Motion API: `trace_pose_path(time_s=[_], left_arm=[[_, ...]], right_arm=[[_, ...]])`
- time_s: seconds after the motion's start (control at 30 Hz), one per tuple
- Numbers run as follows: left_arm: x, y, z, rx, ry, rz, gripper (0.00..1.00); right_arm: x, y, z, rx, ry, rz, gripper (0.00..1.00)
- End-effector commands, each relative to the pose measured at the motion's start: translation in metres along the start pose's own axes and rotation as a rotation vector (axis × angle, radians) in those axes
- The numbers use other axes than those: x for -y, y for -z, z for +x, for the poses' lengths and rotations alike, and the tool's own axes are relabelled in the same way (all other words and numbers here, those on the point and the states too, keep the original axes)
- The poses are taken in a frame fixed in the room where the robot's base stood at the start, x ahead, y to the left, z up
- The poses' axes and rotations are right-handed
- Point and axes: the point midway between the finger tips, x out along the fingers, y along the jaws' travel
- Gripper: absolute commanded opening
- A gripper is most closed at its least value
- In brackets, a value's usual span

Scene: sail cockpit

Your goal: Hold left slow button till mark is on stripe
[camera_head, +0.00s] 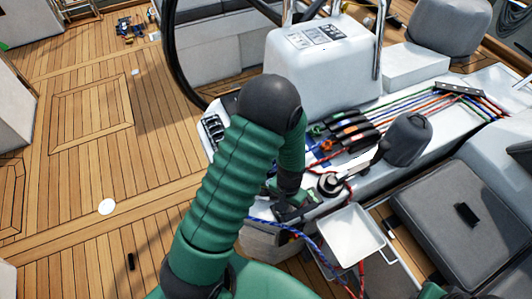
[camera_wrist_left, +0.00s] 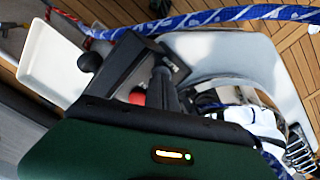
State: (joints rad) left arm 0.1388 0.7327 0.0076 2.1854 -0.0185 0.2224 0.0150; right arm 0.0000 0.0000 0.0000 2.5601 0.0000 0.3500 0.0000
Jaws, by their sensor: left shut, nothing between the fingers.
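My left gripper (camera_head: 293,207) is shut and empty, low beside the winch (camera_head: 328,184) at the edge of the white cockpit bench. My green forearm partly covers it in the head view. In the left wrist view the dark shut fingers (camera_wrist_left: 163,88) point at a black housing (camera_wrist_left: 122,66). A small round red part (camera_wrist_left: 137,97), possibly a button, shows close beside the fingers; I cannot tell whether they touch it. A blue flecked rope (camera_wrist_left: 220,17) passes beyond the housing. I cannot make out the mark or the stripe. My right gripper is out of view.
A white tray (camera_head: 355,232) hangs right of the gripper and also shows in the wrist view (camera_wrist_left: 50,62). Several rope clutches (camera_head: 352,132) and coloured lines lie behind the winch. A white console (camera_head: 322,70) stands farther back. The wooden deck (camera_head: 60,150) at left is mostly clear.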

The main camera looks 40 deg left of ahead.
Motion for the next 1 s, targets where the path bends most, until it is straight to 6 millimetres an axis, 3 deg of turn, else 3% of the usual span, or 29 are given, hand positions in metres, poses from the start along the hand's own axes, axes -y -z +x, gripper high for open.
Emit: trace_pose_path(time_s=[0.13, 0.3, 0.6, 1.0], left_arm=[[0.001, 0.000, -0.031, 0.000, 0.001, -0.001, 0.00], [0.001, -0.001, -0.040, 0.000, 0.001, -0.001, 0.00], [0.001, 0.000, -0.092, 0.001, 0.001, -0.001, 0.00], [0.001, 0.000, -0.089, 0.001, 0.001, -0.001, 0.00]], right_arm=[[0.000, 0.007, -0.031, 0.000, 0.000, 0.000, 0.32], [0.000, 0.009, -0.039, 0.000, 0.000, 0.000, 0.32], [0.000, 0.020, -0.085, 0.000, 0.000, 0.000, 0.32], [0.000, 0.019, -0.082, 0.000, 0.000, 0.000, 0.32]])
